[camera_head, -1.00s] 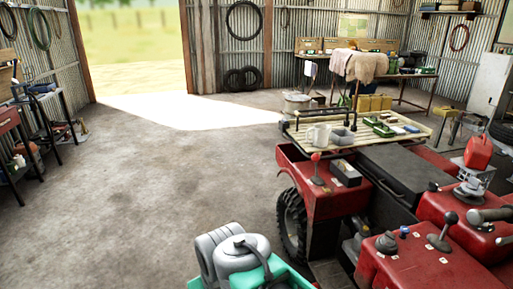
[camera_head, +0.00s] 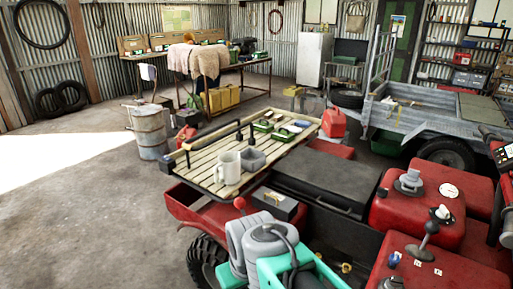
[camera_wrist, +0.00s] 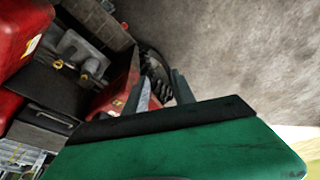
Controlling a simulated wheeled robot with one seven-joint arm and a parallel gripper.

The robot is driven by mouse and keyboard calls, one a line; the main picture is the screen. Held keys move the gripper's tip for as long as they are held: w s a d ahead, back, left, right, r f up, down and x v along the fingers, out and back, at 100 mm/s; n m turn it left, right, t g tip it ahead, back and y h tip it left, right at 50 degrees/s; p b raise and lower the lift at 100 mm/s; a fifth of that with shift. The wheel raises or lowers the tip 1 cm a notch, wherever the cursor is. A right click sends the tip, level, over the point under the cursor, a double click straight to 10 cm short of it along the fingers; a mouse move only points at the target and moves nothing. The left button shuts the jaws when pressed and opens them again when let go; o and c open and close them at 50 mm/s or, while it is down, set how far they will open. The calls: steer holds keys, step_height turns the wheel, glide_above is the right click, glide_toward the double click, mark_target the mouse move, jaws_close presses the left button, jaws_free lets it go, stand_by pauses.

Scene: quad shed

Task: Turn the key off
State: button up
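A small round switch with a white plate (camera_head: 441,213) sits on the red quad bike (camera_head: 450,255) at the right of the head view. It may be the key switch, but no key is clear on it at this size. The gripper's fingers are hidden in the head view.
A lever (camera_head: 424,243) and gauge (camera_head: 449,190) stand near the switch. A metal drum (camera_head: 149,132) and trailer (camera_head: 405,118) stand behind. Concrete floor (camera_head: 80,220) at the left is free.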

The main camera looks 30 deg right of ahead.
steer(key=w+d+r+n+g+h+p, duration=0.1)
steer(key=w+d+r+n+p, duration=0.2)
steer(key=d, duration=0.7)
steer(key=n+g+p, duration=0.4)
steer(key=n+p, duration=0.2)
steer(key=p, duration=0.3)
glide_toward(397, 277)
steer(key=shift+h, duration=0.4)
steer(key=b+x, duration=0.2)
steer(key=x, duration=0.1)
steer(key=b+x, duration=0.2)
steer(key=x, duration=0.1)
steer(key=b+x, duration=0.2)
steer(key=x, duration=0.1)
steer(key=shift+a+f, duration=0.3)
steer(key=shift+f, duration=0.15)
jaws_close()
